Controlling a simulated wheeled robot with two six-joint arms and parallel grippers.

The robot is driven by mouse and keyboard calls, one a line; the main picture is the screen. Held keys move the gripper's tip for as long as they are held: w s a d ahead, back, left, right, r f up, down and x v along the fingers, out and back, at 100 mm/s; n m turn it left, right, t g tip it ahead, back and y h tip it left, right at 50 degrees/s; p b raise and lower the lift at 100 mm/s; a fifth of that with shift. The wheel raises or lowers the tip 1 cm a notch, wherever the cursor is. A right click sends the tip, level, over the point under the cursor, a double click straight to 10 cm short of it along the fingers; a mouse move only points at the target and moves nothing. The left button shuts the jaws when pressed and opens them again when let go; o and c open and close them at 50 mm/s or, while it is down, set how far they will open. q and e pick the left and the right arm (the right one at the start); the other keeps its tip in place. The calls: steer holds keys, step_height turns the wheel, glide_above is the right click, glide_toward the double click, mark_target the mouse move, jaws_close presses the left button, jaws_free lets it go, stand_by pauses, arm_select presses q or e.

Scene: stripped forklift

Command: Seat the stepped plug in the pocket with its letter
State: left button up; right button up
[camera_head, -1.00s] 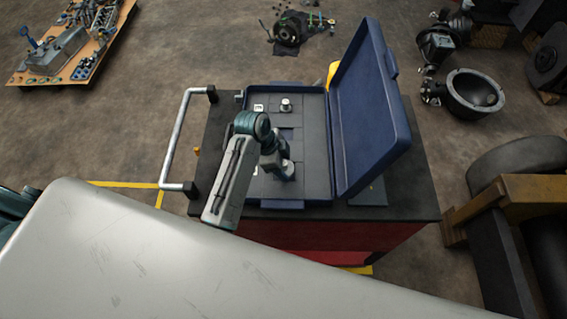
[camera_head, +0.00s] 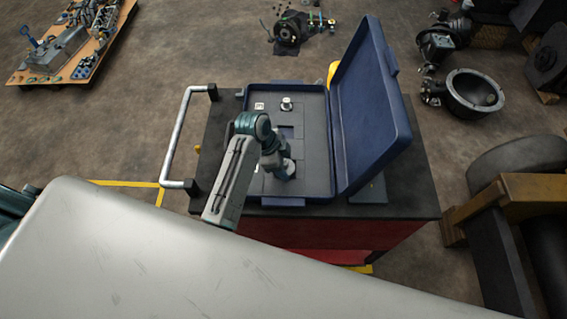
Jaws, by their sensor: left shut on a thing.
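An open blue case (camera_head: 318,190) holds a grey insert (camera_head: 314,120) with pockets. My left gripper (camera_head: 284,174) points down over the near part of the insert, its jaws shut on a small grey piece, likely the stepped plug, mostly hidden by the gripper and wrist. I cannot tell whether it touches the insert. A silver round stepped piece (camera_head: 286,104) stands upright at the far part. A dark square pocket (camera_head: 287,132) shows between it and my gripper. My right gripper is not in view.
The case lid (camera_head: 372,110) stands open on the right like a wall. The case rests on a dark cart top (camera_head: 408,190) with a metal handle (camera_head: 177,135) at left. My pale body part covers the lower left. Machine parts lie on the floor around.

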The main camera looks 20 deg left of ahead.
arm_select(q)
steer(key=shift+s+f, duration=0.35)
steer(key=shift+f, duration=0.2)
steer(key=o, duration=1)
steer(key=shift+o, duration=0.8)
steer(key=shift+w+f, duration=0.15)
steer(key=shift+a, duration=0.1)
steer(key=w+b+v, duration=0.1)
steer(key=b+v, duration=0.1)
steer(key=v, duration=1)
steer(key=shift+d+b, duration=0.3)
